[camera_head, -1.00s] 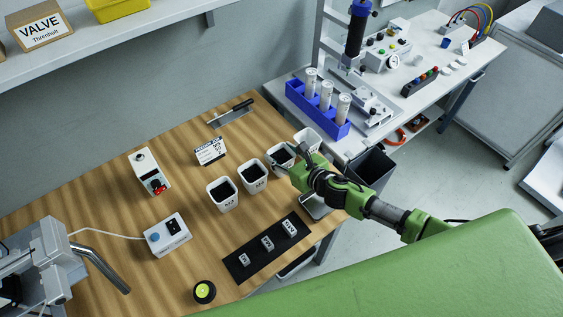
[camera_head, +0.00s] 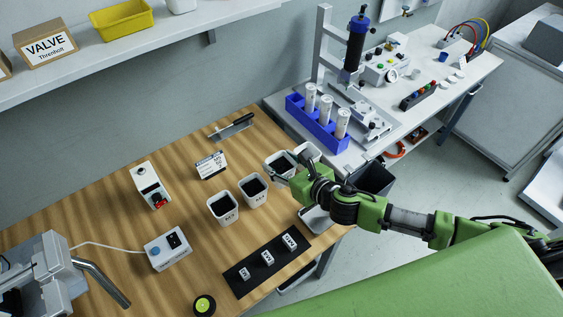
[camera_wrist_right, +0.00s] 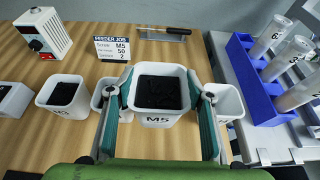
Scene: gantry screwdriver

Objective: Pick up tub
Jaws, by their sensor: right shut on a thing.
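The white square tub labelled M5 (camera_wrist_right: 158,122), filled with dark contents, is between the fingers of my right gripper (camera_wrist_right: 160,98) in the wrist view. The fingers are shut on its left and right sides. In the head view this tub (camera_head: 279,163) is third in the row from the left, partly hidden by my right gripper (camera_head: 290,172). It stays upright and appears slightly raised above the wooden table. My left gripper is not in view.
Two similar tubs (camera_head: 222,209) (camera_head: 253,190) stand close on the left, another (camera_head: 307,152) on the right. A job card (camera_head: 211,165) stands behind the row. A blue rack with white tubes (camera_head: 318,125) is beyond the right end. A black strip with small blocks (camera_head: 267,261) lies in front.

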